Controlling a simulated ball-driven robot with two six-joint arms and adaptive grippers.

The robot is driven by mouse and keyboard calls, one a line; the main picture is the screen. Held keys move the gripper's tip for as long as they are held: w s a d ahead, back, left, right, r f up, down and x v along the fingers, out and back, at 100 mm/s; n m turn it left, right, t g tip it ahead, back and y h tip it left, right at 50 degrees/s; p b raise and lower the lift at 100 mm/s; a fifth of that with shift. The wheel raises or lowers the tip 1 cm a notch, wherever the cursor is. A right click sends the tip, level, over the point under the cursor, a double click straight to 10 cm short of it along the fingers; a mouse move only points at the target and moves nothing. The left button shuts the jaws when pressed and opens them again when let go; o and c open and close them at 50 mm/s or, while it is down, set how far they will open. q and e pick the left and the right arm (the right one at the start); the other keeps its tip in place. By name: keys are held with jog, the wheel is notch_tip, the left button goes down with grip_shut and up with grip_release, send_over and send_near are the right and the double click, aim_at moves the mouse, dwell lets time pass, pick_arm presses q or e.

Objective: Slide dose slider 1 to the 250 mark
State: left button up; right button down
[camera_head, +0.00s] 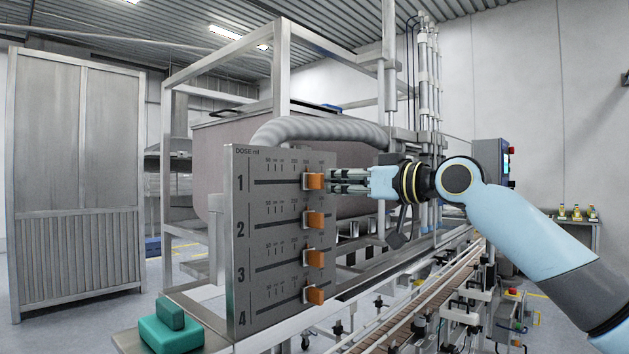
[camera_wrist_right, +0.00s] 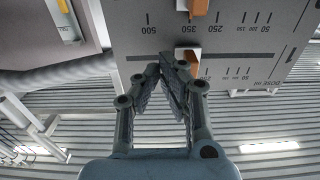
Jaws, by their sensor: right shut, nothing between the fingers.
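Dose slider 1 (camera_head: 314,181) is an orange block with a pale metal edge in the top slot of the grey dose panel (camera_head: 262,235). It sits toward the right, high-value end of its slot, right of the 250 mark; its exact reading is unclear. My right gripper (camera_head: 331,181) is shut and empty, just right of slider 1. In the right wrist view, its closed tips (camera_wrist_right: 172,62) lie beside the orange slider 1 (camera_wrist_right: 188,56), partly covering it. I cannot tell whether they touch. My left gripper is not in view.
Below are orange sliders 2 (camera_head: 314,220), 3 (camera_head: 314,258) and 4 (camera_head: 314,296), also toward the right. A ribbed hose (camera_head: 320,130) arches behind the panel top. A conveyor (camera_head: 420,300) runs at right. A green block (camera_head: 170,335) sits at lower left. Space before the panel is open.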

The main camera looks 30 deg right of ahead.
jog(key=shift+s+a, duration=0.1)
jog(key=shift+a, duration=0.15)
jog(key=shift+s+a+p, duration=0.1)
jog(key=shift+a+p, duration=0.2)
jog(key=shift+p, duration=0.05)
